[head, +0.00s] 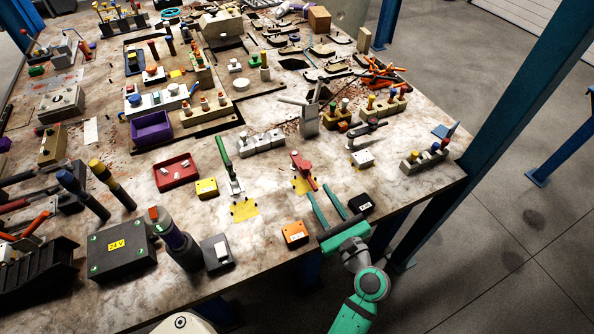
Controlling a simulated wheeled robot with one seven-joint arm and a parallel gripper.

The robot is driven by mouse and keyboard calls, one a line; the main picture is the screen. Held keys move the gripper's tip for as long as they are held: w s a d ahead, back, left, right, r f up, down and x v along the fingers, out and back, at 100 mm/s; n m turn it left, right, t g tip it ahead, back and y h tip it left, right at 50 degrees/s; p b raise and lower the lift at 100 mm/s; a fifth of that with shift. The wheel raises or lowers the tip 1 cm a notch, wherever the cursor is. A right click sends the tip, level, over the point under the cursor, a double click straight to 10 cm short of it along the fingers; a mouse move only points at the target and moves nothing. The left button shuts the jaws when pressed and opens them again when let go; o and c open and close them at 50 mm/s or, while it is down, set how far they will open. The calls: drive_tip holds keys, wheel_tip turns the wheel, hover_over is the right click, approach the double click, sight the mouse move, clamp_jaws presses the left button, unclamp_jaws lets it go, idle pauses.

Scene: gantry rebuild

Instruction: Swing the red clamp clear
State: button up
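The red clamp (301,166) stands on the worktable on a yellow patch (301,186), right of the middle of the head view. Its red handle leans up to the left and its arm runs down to the right. My gripper (317,193) comes in from the front edge of the table. Its two green fingers point at the clamp with a clear gap between them. It is open and empty, and the fingertips look just short of the clamp's near end. I cannot tell their exact height or whether they touch it.
A green-handled clamp (224,158) stands to the left. An orange box (294,232) and a black box (360,204) flank my gripper. A dark-handled clamp (366,130) and a white block (362,158) are to the right. Bare table (415,182) lies at the right front.

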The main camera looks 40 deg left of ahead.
sight(309, 179)
drive_tip(key=shift+d+f, duration=0.15)
drive_tip(key=shift+f, duration=0.05)
drive_tip(key=shift+a, duration=0.25)
drive_tip(key=x, duration=1)
drive_tip(key=shift+a+f, duration=0.1)
drive_tip(key=shift+f, duration=0.05)
clamp_jaws()
